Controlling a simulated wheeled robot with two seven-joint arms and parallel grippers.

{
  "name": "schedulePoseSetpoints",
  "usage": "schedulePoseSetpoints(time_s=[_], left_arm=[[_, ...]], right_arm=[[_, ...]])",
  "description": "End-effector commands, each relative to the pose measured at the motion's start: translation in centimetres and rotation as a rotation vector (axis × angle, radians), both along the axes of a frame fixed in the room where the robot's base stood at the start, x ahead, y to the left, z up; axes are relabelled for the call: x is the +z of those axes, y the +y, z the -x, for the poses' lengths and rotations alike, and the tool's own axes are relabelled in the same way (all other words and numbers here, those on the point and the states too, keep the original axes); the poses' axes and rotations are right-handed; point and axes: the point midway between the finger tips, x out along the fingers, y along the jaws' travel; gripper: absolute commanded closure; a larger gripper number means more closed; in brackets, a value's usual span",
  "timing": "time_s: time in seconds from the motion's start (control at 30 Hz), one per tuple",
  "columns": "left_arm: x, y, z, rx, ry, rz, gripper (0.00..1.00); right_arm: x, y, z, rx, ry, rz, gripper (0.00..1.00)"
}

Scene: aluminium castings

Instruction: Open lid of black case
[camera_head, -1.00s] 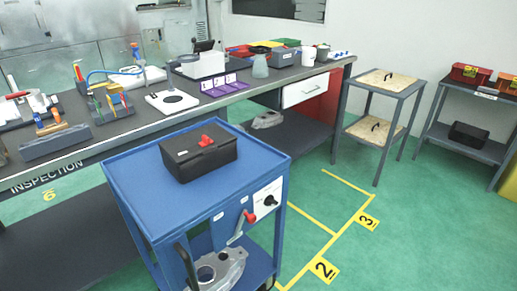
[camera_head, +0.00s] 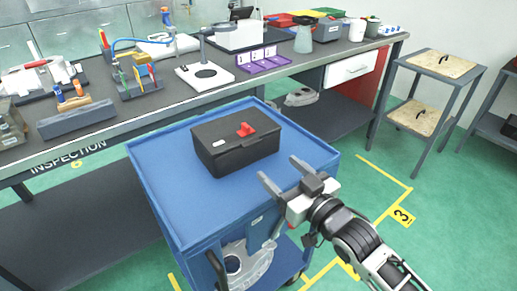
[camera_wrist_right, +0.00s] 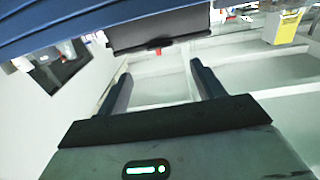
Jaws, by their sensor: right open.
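The black case (camera_head: 236,148) stands on the blue cart top (camera_head: 172,195) with its lid shut. A red handle or latch (camera_head: 245,129) sits on top of the lid. My right gripper (camera_head: 280,172) is in front of the case, to its lower right, with its fingers apart and nothing between them. In the right wrist view the two fingers (camera_wrist_right: 159,82) are spread, and the black case (camera_wrist_right: 158,34) shows beyond them at the top with a bit of red below it. The gripper is apart from the case. My left gripper is not in view.
A long workbench (camera_head: 120,120) behind the cart carries tools, a purple tray (camera_head: 263,60) and a stand with a white base (camera_head: 204,76). A grey casting (camera_head: 248,265) lies on the cart's lower shelf. The cart top left of the case is bare.

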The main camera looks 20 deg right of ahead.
Motion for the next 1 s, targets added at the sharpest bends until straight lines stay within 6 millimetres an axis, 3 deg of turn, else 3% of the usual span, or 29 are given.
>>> schedulePoseSetpoints(time_s=[0.2,0.4,0.6,0.87,1.0], left_arm=[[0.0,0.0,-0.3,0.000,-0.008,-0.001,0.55],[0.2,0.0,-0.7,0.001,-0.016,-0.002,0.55],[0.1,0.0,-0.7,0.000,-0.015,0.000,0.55],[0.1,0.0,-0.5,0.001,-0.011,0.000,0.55],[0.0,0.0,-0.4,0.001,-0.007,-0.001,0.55]], right_arm=[[0.1,1.4,-4.6,0.000,-0.001,0.000,0.33],[0.0,2.3,-7.5,0.000,0.001,-0.001,0.33],[-0.1,2.7,-8.6,0.001,0.003,0.001,0.33],[-0.1,2.7,-8.7,0.001,0.003,0.000,0.33],[-0.1,2.7,-8.7,0.000,0.003,0.000,0.69]])
